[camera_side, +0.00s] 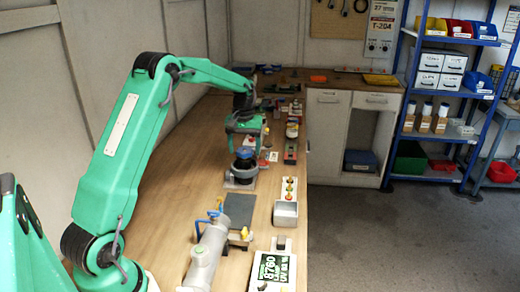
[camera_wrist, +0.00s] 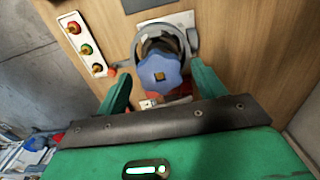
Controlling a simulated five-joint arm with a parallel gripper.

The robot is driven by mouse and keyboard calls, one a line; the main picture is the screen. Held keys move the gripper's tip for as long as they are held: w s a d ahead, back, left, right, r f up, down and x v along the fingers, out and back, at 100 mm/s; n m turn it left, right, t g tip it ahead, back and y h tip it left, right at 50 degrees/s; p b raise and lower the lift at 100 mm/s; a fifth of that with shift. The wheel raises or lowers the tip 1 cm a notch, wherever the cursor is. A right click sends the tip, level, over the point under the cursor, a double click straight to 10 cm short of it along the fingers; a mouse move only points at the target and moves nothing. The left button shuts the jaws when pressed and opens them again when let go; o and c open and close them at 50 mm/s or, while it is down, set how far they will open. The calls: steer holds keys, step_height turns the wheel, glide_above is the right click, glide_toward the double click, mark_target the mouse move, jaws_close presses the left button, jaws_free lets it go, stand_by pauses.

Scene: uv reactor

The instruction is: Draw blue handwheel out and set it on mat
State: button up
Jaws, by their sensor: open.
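The blue handwheel (camera_wrist: 158,72) is a lobed knob with a square brass centre. It sits in a round grey holder (camera_wrist: 190,40) in the wrist view. In the side view the handwheel (camera_side: 244,153) shows on top of the dark round fitting on the bench. My gripper (camera_wrist: 162,86) is open, with one green finger on each side of the handwheel and visible gaps between. In the side view my gripper (camera_side: 245,143) is just above and around it, partly hiding it. The mat (camera_side: 239,209) is a bare dark grey square nearer the camera.
A grey cylinder (camera_side: 207,258) with blue handles lies nearer the camera. Several small items stand behind my gripper.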

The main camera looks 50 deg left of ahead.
mark_target(244, 151)
steer(key=shift+c, duration=0.2)
steer(key=c, duration=0.8)
steer(key=shift+r, duration=1.5)
steer(key=shift+r, duration=0.8)
